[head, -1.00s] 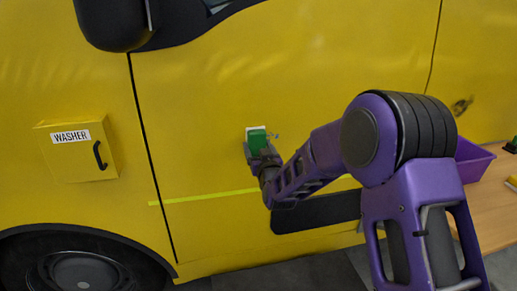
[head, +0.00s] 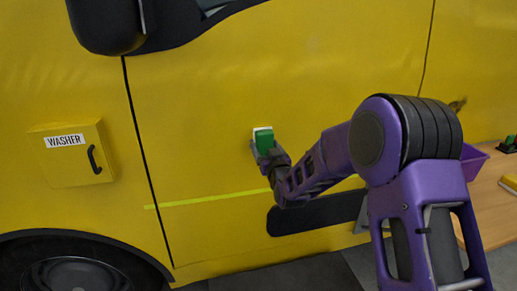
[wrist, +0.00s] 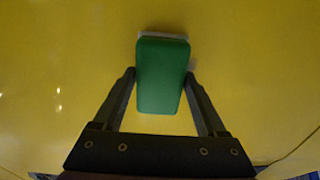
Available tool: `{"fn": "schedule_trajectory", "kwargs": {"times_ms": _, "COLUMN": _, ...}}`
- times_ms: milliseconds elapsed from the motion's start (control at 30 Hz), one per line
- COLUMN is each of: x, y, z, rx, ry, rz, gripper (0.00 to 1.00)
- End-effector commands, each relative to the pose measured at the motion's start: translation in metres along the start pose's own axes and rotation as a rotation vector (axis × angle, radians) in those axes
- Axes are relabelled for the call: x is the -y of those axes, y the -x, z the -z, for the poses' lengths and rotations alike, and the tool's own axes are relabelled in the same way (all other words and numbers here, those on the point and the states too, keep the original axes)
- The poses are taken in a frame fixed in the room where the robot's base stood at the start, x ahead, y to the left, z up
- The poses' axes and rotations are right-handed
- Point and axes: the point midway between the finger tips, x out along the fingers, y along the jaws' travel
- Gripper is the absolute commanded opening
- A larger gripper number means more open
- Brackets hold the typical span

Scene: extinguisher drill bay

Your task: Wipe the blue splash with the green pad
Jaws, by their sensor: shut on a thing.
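My gripper (head: 270,155) is shut on the green pad (head: 264,142), with one finger on each side of it. In the wrist view the pad (wrist: 162,78) stands upright between the fingers of my gripper (wrist: 160,80). Its white face (head: 262,129) is turned to the yellow vehicle door (head: 320,60) and is at or very near the panel; I cannot tell if it touches. No clear blue splash shows now. Only a faint bluish-grey trace shows beside the pad's upper right in the wrist view; the pad may hide more.
A yellow box labelled WASHER (head: 72,155) with a black handle sticks out at the left. A dark mirror (head: 105,22) juts out above. A lime stripe (head: 205,199) runs below the pad.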

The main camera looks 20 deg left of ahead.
Motion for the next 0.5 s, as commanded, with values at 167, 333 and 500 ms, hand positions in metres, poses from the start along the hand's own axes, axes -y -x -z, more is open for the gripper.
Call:
{"fn": "schedule_trajectory", "kwargs": {"times_ms": 167, "x": -0.008, "y": 0.000, "z": 0.000, "rx": -0.001, "ry": 0.001, "rz": -0.001, "gripper": 0.30}}
{"fn": "schedule_trajectory", "kwargs": {"times_ms": 333, "x": -0.024, "y": -0.001, "z": 0.000, "rx": 0.001, "ry": 0.000, "rz": -0.001, "gripper": 0.30}}
{"fn": "schedule_trajectory", "kwargs": {"times_ms": 500, "x": -0.037, "y": -0.003, "z": 0.000, "rx": 0.000, "ry": 0.000, "rz": -0.001, "gripper": 0.30}}
